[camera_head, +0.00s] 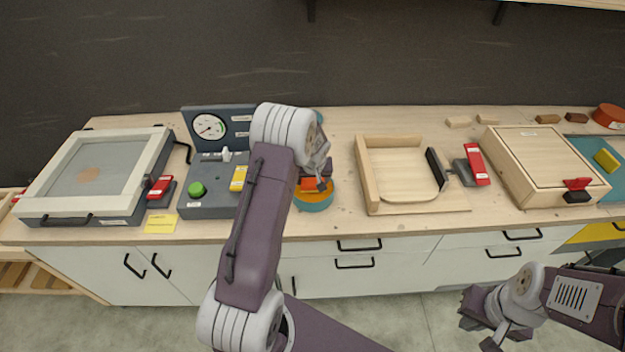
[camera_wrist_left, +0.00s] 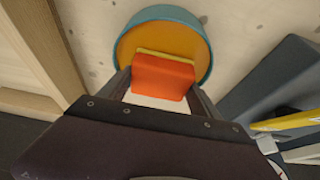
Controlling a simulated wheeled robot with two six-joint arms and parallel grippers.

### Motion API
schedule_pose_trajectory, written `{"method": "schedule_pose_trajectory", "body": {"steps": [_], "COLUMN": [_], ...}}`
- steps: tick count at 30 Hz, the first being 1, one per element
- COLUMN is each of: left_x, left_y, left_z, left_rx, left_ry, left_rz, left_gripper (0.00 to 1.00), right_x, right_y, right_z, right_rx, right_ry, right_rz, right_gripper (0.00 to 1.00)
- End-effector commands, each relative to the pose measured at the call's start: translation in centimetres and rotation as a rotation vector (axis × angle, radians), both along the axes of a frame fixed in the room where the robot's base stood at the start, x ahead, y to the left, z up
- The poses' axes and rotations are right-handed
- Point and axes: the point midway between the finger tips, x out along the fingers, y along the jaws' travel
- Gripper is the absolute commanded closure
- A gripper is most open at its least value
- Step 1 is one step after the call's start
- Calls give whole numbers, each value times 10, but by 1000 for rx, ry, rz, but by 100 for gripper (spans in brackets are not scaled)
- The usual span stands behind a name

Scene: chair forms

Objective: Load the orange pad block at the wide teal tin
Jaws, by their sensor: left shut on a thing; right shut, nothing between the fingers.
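The wide teal tin (camera_head: 316,207) stands on the bench, right of the dark gauge box, with an orange-yellow inside. It fills the top middle of the left wrist view (camera_wrist_left: 205,62). My left gripper (camera_head: 317,184) is shut on the orange pad block (camera_head: 309,184). In the left wrist view the block (camera_wrist_left: 161,80) has a thin yellow layer along its far edge and overlaps the tin's opening. I cannot tell whether it touches the tin's floor. My right gripper (camera_head: 481,324) is shut and empty, low in front of the drawers.
A wooden tray frame (camera_head: 372,190) stands right of the tin. The gauge box (camera_head: 215,203) with a green knob and yellow switch is close on its left. A glass-lidded box (camera_head: 95,170) and a wooden box (camera_head: 540,160) stand further out.

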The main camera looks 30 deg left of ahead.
Motion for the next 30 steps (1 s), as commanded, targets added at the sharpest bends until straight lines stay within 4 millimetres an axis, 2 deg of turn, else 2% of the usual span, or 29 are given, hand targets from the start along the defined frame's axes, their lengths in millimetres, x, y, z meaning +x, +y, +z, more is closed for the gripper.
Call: {"method": "schedule_pose_trajectory", "body": {"steps": [1, 15, 30], "left_x": [1, 1, 1], "left_y": [0, 0, 0], "left_z": [11, 57, 59], "left_rx": [0, 0, 0], "left_ry": [-2, -3, -3], "left_rz": [1, 1, 1], "left_gripper": [60, 60, 60], "right_x": [0, 0, 0], "right_y": [0, 0, 0], "right_z": [8, 42, 42], "right_rx": [0, 0, 0], "right_ry": [0, 0, 0], "right_rz": [0, 0, 0], "right_gripper": [100, 100, 100]}}
